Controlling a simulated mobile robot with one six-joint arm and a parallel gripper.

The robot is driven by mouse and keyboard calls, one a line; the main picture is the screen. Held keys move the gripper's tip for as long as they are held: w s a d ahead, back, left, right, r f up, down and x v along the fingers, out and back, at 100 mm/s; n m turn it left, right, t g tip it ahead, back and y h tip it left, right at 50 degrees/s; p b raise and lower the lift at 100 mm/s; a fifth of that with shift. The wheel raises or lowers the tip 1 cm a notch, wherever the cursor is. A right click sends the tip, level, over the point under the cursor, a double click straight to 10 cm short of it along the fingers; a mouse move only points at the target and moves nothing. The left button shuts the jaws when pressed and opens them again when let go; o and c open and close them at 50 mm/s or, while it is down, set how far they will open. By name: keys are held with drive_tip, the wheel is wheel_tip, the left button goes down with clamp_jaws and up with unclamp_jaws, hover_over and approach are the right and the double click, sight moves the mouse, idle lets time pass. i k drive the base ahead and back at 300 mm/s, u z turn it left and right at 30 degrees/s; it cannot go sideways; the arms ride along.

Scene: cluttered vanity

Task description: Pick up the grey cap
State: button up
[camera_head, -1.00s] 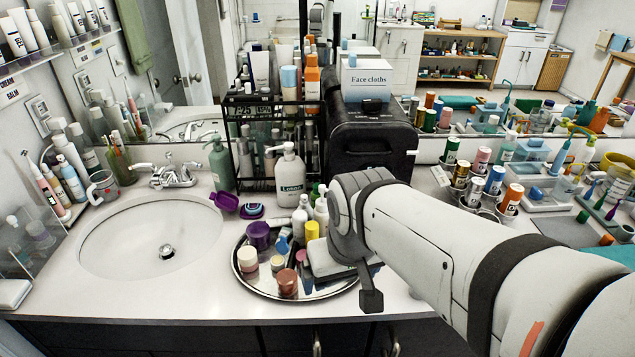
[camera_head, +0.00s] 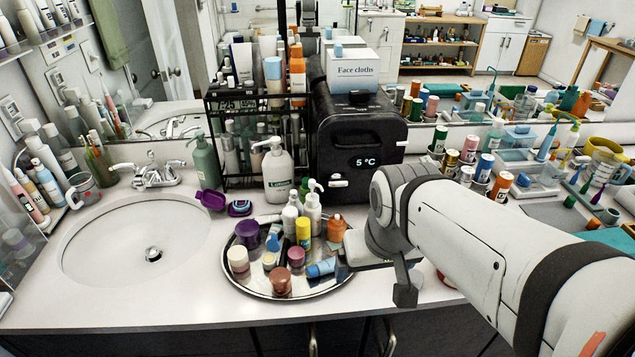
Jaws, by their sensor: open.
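I cannot pick out a grey cap for certain in the head view; part of the tray's right side and the counter behind my arm is hidden. The round metal tray (camera_head: 240,285) holds small jars, bottles and a blue tube (camera_head: 321,268). My gripper (camera_head: 368,252) is at the tray's right edge, seen at a steep angle, with its pale body above the counter. Its fingertips are not clearly visible. It is open, and I see nothing held in it.
A white pump bottle (camera_head: 278,175) and a black mini fridge (camera_head: 350,150) stand behind the tray. The sink (camera_head: 130,245) is at left. Several capped cans, including an orange-capped one (camera_head: 501,187), stand to the right. The front counter strip left of the tray is clear.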

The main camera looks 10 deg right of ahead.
sight(417, 278)
drive_tip(key=u, duration=0.1)
drive_tip(key=k, duration=0.5)
drive_tip(key=z, duration=1.3)
drive_tip(key=k, duration=0.9)
drive_tip(key=u, duration=0.45)
drive_tip(key=i, duration=1)
drive_tip(key=u, duration=0.05)
